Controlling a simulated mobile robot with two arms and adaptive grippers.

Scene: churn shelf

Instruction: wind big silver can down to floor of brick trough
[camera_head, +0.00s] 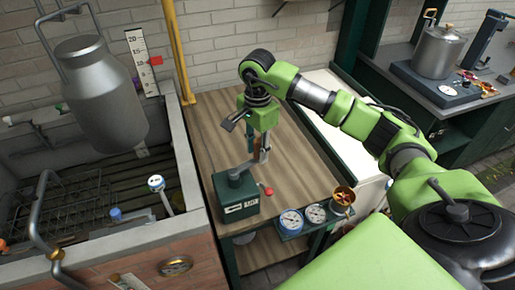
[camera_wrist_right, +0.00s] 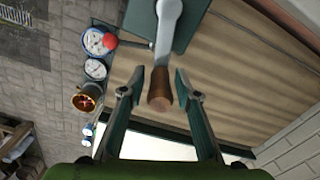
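The big silver can (camera_head: 100,95) hangs upright from a grey bail over the brick trough (camera_head: 175,238), clear of its floor. A green winch box (camera_head: 237,196) stands on the wooden bench, with a grey crank arm that shows in the right wrist view (camera_wrist_right: 167,30) and ends in a brown wooden handle (camera_wrist_right: 160,88). My right gripper (camera_head: 259,140) points down over the crank. In the right wrist view its fingers (camera_wrist_right: 157,86) are open on either side of the handle, with a gap showing on both sides. My left gripper is out of view.
The trough holds a wire rack (camera_head: 60,205) and a scale board (camera_head: 142,62) stands behind it. A yellow pipe (camera_head: 178,50) rises beside the bench. Gauges (camera_head: 291,221) and a brass cup (camera_head: 342,196) sit at the bench front. The bench top (camera_head: 215,115) is mostly clear.

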